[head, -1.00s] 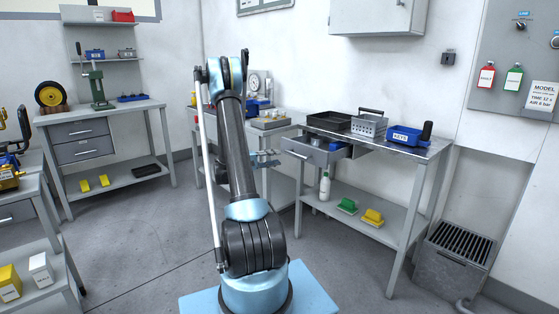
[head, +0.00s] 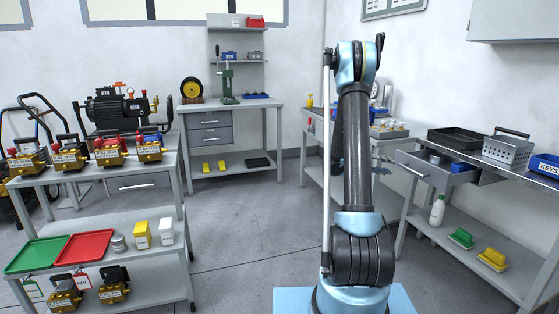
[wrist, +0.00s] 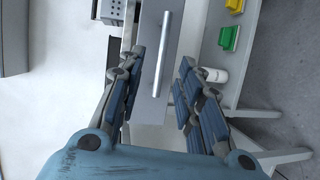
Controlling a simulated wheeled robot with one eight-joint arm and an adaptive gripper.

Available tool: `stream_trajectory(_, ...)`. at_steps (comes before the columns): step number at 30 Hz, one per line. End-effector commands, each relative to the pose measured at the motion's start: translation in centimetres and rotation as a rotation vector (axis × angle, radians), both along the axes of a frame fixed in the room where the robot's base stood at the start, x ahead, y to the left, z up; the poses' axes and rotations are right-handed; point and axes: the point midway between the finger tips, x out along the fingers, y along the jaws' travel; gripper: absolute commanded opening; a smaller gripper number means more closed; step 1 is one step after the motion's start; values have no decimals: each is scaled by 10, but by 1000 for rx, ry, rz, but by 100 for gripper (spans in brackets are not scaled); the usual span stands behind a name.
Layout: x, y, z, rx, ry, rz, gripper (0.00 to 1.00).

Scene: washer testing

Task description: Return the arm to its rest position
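My arm (head: 357,150) stands upright right of centre in the head view, folded at its top joint. My gripper is hidden behind the arm there, apart from a small dark part that may be a finger beside the right bench. In the wrist view my gripper (wrist: 157,95) shows its two padded fingers spread wide apart, with nothing between them touching. Beyond the fingers is the front of an open drawer (wrist: 153,60) with a long bar handle (wrist: 164,55).
The right bench has the pulled-out drawer (head: 428,172), a black tray (head: 455,139) and a metal basket (head: 507,148). A left cart holds several pumps, a green tray (head: 35,254) and a red tray (head: 84,246). A back bench (head: 233,107) stands behind. The floor (head: 245,225) between is clear.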

Motion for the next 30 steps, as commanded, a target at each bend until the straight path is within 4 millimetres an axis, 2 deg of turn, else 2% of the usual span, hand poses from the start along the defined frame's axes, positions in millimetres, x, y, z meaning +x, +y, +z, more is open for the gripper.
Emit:
stream_trajectory(4, -19, 11, 17, 90, -9, 17, 33)
stream_trajectory(15, -71, 45, 41, 311, -35, 58, 33)
stream_trajectory(30, -160, 105, 48, 610, -72, 111, 33)
